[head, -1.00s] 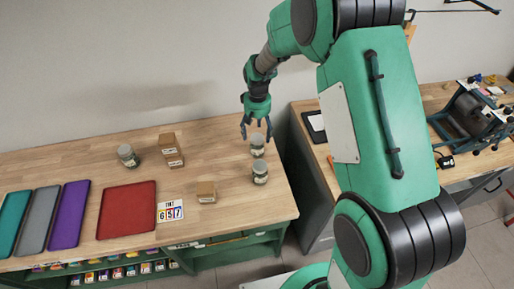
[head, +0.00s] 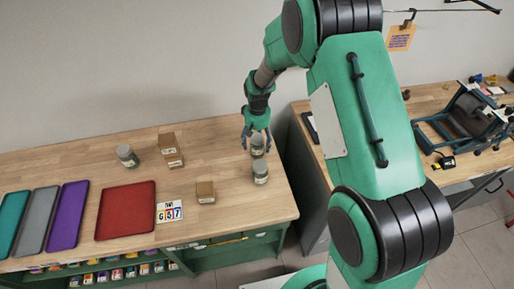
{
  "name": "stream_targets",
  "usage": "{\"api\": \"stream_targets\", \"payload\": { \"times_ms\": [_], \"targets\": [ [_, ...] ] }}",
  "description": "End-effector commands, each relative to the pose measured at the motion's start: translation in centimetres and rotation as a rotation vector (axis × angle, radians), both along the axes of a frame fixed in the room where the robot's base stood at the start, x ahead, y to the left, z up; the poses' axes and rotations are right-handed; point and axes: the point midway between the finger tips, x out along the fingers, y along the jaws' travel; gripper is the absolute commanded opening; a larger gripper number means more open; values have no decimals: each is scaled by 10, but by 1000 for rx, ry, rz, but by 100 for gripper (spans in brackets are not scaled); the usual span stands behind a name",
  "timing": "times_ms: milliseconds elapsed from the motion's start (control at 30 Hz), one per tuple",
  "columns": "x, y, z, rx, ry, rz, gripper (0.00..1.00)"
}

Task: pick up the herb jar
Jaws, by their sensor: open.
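Several small jars with grey lids stand on the wooden bench (head: 100,160); their labels are too small to read, so I cannot tell which is the herb jar. One jar (head: 257,150) is at the right back, partly hidden by my gripper (head: 257,143). A second jar (head: 260,173) stands just in front of it, and a third (head: 127,156) stands at the left back. My gripper is open and points down, with its fingers at either side of the right back jar; I cannot tell whether they touch it.
Two stacked boxes (head: 170,150) and a single small box (head: 205,192) stand on the bench. A red tray (head: 126,210), purple tray (head: 68,217), grey tray (head: 37,221) and teal tray (head: 12,222) lie at the left. A number card (head: 169,212) lies beside the red tray.

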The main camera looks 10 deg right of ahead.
Motion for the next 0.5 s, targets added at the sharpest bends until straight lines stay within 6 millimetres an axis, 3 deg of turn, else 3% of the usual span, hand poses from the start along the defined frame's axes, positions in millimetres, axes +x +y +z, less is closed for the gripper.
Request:
{"api": "stream_targets", "payload": {
  "times_ms": [300,500],
  "targets": [
    [-2,0,-38,0,2,0,73],
    [-1,0,-43,0,0,0,73]
  ]
}}
